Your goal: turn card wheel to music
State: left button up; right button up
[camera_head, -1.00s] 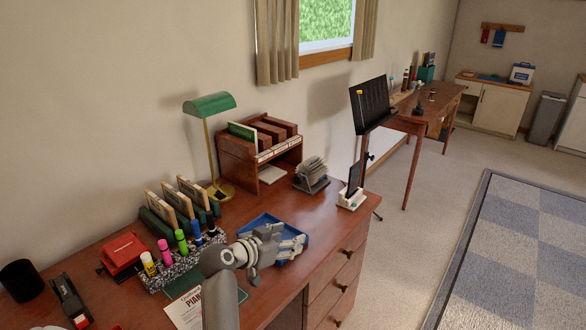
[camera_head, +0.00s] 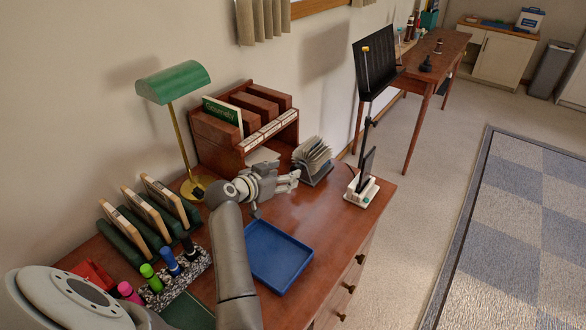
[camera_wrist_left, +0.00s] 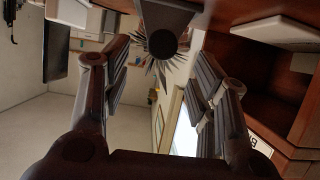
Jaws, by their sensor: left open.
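The card wheel (camera_head: 314,158) is a fan of pale cards on a grey stand, upright on the desk (camera_head: 335,210) right of the wooden organizer. My left gripper (camera_head: 290,182) is open and empty, just left of the wheel and pointing towards it. In the left wrist view the card wheel (camera_wrist_left: 164,45) shows upside down, beyond and between the two spread fingers (camera_wrist_left: 162,85); no contact shows. Words on the card tabs are too small to read. My right gripper is not in view.
The wooden organizer (camera_head: 215,140) stands close behind the gripper, with the green lamp (camera_head: 172,82) beside it. A blue tray (camera_head: 275,255) lies in front, under my forearm. A small white stand (camera_head: 362,190) is right of the wheel. The desk front near the wheel is clear.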

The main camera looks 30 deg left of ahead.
aim_at(294, 169)
pick_arm(q)
jog(key=x, duration=0.5)
jog(key=shift+w+a+f, duration=0.1)
jog(key=shift+w+f, duration=0.1)
jog(key=shift+w, duration=0.25)
jog(key=shift+f, duration=0.1)
jog(key=shift+c, duration=0.7)
jog(key=c, duration=0.9)
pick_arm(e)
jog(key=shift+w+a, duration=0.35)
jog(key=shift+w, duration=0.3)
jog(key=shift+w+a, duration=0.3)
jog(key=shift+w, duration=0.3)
